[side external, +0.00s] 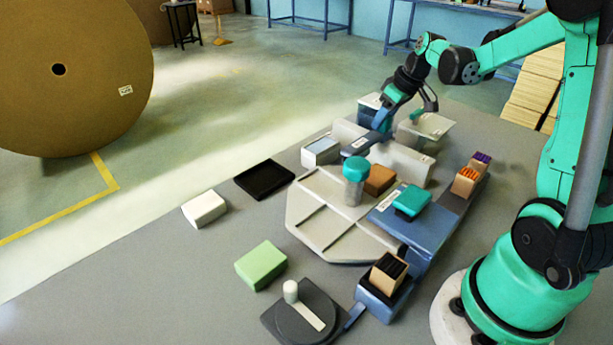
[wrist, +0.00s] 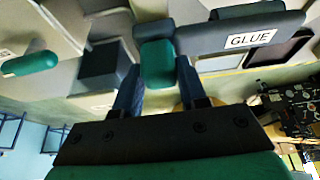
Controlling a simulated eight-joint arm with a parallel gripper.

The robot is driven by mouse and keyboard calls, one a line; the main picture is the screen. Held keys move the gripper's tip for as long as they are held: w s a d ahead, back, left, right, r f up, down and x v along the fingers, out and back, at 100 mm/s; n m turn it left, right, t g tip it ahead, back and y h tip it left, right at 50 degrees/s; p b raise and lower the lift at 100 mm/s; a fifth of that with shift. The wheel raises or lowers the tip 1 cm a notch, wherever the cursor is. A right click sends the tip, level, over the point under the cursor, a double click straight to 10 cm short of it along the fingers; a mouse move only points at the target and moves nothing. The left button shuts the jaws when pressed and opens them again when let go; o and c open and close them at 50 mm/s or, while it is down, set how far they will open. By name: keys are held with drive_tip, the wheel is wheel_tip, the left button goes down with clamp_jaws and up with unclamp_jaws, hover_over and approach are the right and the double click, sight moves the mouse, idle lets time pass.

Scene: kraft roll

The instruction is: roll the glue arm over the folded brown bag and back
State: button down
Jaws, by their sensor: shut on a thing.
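The glue arm is a dark blue-grey bar labelled GLUE (wrist: 220,37) in the wrist view; it also shows in the side view (side external: 358,146) near the back of the grey station. My gripper (wrist: 158,78) has its two blue fingers on either side of the bar's green handle (wrist: 158,60) and is shut on it. In the side view my gripper (side external: 383,120) is at the far end of the station, mostly dark against the bar. A small brown piece (side external: 379,180) lies beside the teal-capped cylinder; I cannot tell whether it is the folded bag.
Around the grey station (side external: 325,220) stand a white-grey box (side external: 320,151), a black tray (side external: 264,179), a white block (side external: 204,208) and a green block (side external: 261,265). A teal stamp-like piece (side external: 411,201) sits on a blue platform. Low pale panels (side external: 401,163) rise near my gripper.

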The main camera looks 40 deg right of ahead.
drive_tip(key=s, duration=0.9)
drive_tip(key=shift+c, duration=2.4)
unclamp_jaws()
drive_tip(key=shift+v, duration=2.8)
